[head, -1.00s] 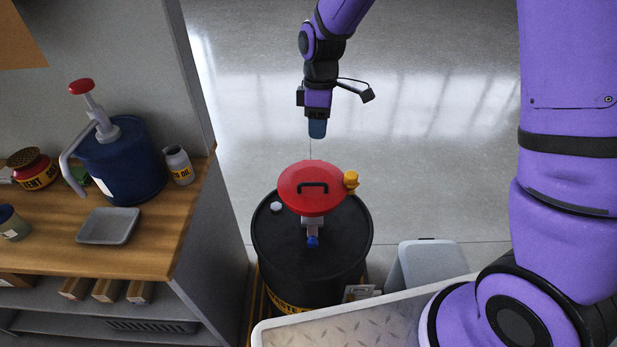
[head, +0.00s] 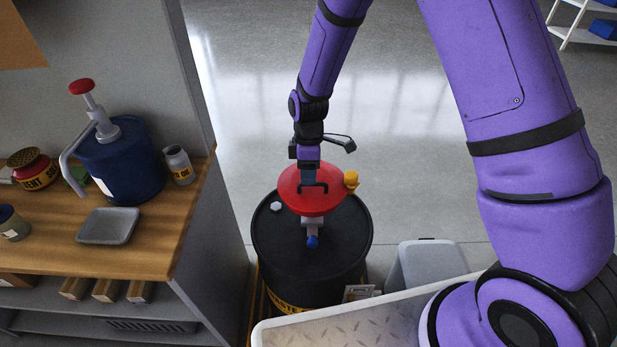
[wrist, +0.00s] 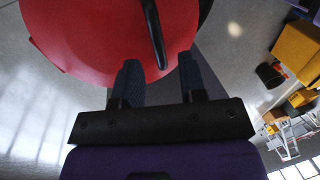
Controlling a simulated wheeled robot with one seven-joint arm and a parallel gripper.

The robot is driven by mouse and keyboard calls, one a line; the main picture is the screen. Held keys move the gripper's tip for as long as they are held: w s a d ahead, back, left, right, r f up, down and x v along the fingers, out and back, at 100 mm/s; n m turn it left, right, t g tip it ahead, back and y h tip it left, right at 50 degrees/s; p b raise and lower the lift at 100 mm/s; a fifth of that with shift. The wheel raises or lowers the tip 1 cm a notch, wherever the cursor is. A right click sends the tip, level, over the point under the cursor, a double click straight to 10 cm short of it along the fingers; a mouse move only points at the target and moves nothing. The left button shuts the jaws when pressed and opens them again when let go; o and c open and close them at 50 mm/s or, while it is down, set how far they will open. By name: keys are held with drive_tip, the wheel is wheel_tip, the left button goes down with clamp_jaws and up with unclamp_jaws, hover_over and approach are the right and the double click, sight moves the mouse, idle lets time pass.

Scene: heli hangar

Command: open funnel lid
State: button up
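My gripper (head: 309,182) is above the far part of the lid, just behind the handle. In the wrist view the fingers of my gripper (wrist: 160,75) are apart, with nothing between their tips. The handle (wrist: 153,35) stands ahead of the fingertips, in line with the gap, over the red lid (wrist: 85,45). Whether the fingertips touch the lid is unclear.
The black drum (head: 280,238) has a yellow fitting (head: 351,181) and a blue-tipped tap (head: 312,241). A wooden workbench (head: 160,245) with a blue pump container (head: 125,165) stands left. A grey bin (head: 425,262) is right of the drum. Open floor lies behind.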

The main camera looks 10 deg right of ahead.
drive_tip(key=shift+s+f, duration=0.15)
drive_tip(key=shift+f, duration=0.75)
clamp_jaws()
drive_tip(key=shift+r, duration=0.1)
